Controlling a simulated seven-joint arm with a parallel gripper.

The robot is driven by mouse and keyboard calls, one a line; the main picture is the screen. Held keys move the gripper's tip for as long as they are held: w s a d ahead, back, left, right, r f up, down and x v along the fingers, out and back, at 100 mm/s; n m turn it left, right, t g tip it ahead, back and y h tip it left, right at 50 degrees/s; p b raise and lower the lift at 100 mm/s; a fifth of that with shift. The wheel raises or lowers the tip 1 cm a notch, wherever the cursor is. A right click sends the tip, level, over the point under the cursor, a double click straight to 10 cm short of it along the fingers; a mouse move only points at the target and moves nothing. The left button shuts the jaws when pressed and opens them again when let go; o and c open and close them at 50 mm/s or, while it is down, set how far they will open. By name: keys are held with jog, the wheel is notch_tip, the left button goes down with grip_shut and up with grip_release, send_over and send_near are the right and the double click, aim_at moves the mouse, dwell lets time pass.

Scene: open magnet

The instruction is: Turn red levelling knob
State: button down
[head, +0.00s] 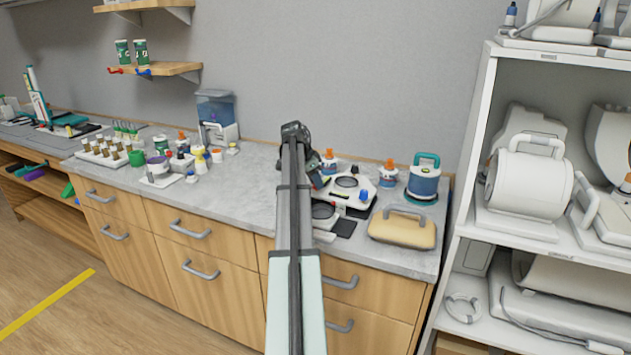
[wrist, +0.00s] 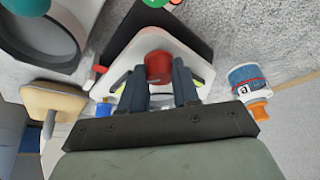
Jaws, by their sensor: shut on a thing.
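The red levelling knob (wrist: 158,67) sits on a white device plate (wrist: 185,50) in the wrist view. My gripper (wrist: 162,82) has its two dark fingers on either side of the knob and is shut on it. The knob's lower part is hidden between the fingers. In the head view my gripper (head: 318,180) is at the left side of the white device (head: 345,190), and my arm hides the red knob there. A blue knob (head: 364,195) stands on the device's right side; it also shows in the wrist view (wrist: 103,109).
A tan case with a handle (head: 402,229) and a blue container (head: 424,182) stand right of the device. Orange-capped bottles (head: 389,175) stand behind it. A white-and-blue bottle (wrist: 248,82) is close to my gripper in the wrist view.

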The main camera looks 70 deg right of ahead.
jog(key=shift+w+a, duration=0.1)
dwell(0.3)
jog(key=c, duration=0.8)
grip_release()
jog(key=v, duration=1.3)
jog(key=shift+w+r, duration=0.15)
jog(key=shift+r, duration=0.2)
